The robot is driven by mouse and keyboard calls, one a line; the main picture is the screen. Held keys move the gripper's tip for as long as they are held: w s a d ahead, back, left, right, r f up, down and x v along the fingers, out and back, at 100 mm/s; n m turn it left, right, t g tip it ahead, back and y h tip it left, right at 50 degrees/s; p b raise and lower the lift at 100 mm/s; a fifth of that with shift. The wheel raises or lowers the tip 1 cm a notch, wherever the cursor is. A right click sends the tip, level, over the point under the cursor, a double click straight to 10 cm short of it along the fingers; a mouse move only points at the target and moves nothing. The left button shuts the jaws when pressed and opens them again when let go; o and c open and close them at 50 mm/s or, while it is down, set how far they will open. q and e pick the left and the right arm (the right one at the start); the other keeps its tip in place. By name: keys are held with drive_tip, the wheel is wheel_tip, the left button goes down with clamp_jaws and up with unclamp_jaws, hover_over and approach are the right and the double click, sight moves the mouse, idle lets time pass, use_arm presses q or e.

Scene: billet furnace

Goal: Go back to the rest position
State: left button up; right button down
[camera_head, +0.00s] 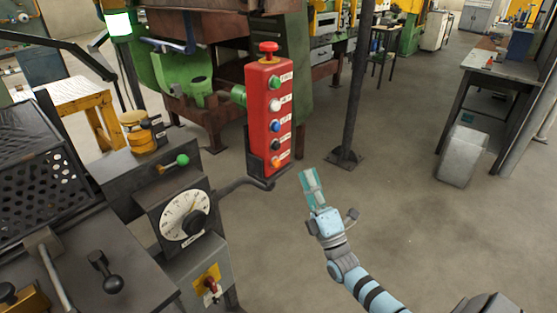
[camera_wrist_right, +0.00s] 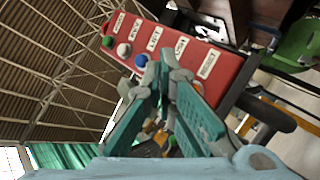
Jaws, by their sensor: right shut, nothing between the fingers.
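My right gripper (camera_head: 309,176) comes in from the lower right in the head view, with its teal fingers pointing up. It is shut and empty, in the open space right of and below the red button box (camera_head: 269,120). In the right wrist view the fingertips (camera_wrist_right: 165,78) come together in front of the red button box (camera_wrist_right: 185,48), overlapping it in the picture. Contact does not show, and the head view shows a gap. The fingers hide part of the box's lower buttons there. My left gripper is in neither view.
A panel with a dial (camera_head: 185,215) and a green-knobbed lever (camera_head: 182,160) stands at the left. A dark post (camera_head: 355,90) rises behind my gripper. A workbench (camera_head: 500,68) and a grey bin (camera_head: 462,155) stand at the right. The floor between is clear.

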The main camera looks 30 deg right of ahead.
idle(0.8)
